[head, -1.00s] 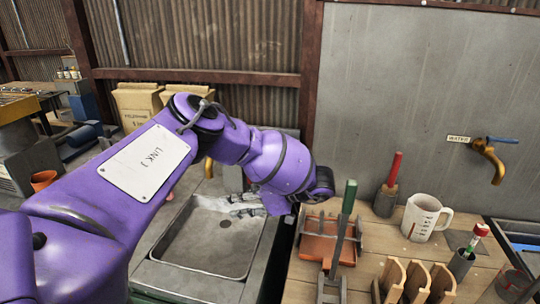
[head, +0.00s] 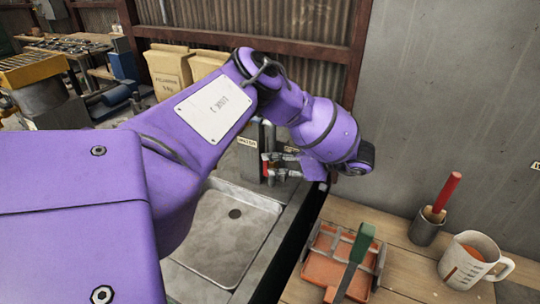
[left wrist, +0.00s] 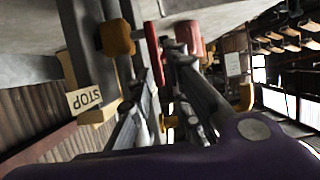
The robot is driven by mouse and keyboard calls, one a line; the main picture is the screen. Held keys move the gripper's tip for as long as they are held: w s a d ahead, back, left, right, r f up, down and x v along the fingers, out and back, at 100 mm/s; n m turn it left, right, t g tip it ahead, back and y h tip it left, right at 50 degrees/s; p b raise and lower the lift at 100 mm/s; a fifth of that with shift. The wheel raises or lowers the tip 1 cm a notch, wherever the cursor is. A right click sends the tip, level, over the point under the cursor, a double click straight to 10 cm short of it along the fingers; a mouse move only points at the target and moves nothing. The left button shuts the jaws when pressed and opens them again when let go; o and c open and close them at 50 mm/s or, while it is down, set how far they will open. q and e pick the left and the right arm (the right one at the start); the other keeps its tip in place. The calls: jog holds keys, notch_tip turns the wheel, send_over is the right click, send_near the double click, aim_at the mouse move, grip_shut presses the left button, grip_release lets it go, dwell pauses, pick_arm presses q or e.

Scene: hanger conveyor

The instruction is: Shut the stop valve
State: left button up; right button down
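The stop valve shows behind the sink as a small red handle (head: 265,166) on upright grey pipework. A small label (head: 247,141) is beside it, and the left wrist view shows a STOP label (left wrist: 83,99). In that view a red, edge-on part (left wrist: 155,52) lies near my fingertips. My left gripper (head: 273,166) reaches in from the right, level with the red handle. Its fingers look spread apart, with a gap between them in the left wrist view (left wrist: 165,88). I cannot tell whether they touch the handle. My right gripper is out of view.
A metal sink (head: 225,232) lies below the left gripper. On the wooden bench at right are an orange tray (head: 330,262) with a green-handled tool, a red-handled tool in a cup (head: 427,227) and a measuring jug (head: 470,258). Paper sacks (head: 170,70) stand behind my arm.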

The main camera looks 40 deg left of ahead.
aim_at(267, 164)
pick_arm(q)
jog(key=shift+x, duration=1.25)
jog(key=shift+w, duration=0.2)
grip_shut()
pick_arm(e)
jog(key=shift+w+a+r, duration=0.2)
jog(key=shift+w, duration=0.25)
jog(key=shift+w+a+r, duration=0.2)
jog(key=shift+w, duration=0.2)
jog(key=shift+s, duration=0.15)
